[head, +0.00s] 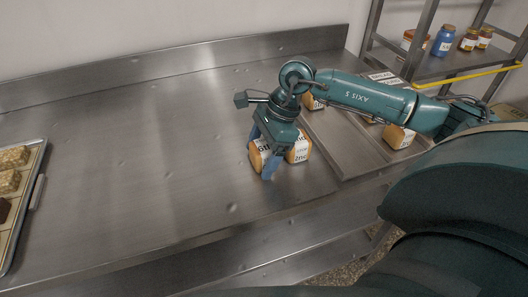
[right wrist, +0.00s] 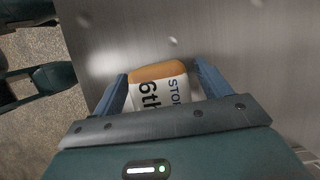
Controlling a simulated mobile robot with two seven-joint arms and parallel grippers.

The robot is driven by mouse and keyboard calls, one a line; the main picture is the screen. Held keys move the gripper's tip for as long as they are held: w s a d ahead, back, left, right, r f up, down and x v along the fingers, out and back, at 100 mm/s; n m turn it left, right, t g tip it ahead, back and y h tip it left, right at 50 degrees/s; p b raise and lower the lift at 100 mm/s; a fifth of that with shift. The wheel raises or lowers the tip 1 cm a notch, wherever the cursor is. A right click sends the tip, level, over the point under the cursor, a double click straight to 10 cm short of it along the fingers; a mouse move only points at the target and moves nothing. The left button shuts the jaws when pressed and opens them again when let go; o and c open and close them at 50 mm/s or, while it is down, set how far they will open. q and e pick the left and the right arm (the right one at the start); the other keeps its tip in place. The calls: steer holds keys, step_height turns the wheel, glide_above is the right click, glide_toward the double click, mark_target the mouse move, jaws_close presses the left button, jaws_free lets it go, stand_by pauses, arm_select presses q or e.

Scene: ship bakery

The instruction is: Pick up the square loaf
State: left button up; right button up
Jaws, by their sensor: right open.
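A wrapped loaf (head: 256,161) with a brown crust and a white printed label lies on the steel counter under my right gripper. Label and crust also show right of the gripper (head: 299,149); I cannot tell whether that is the same loaf or a second one. My right gripper (head: 264,154) points down with its blue fingers apart. In the right wrist view the loaf (right wrist: 158,73) sits between the two open fingers, with a gap visible at its right side. The gripper body hides its near part. My left gripper is not in view.
A steel tray (head: 345,148) with more wrapped loaves (head: 399,136) lies right of the gripper, under my arm. Another tray (head: 38,181) with baked goods is at the left edge. A rack (head: 420,62) with jars stands back right. The counter's middle (head: 150,150) is clear.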

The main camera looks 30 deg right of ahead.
steer(key=shift+f, duration=0.1)
steer(key=shift+c, duration=0.3)
steer(key=c, duration=1)
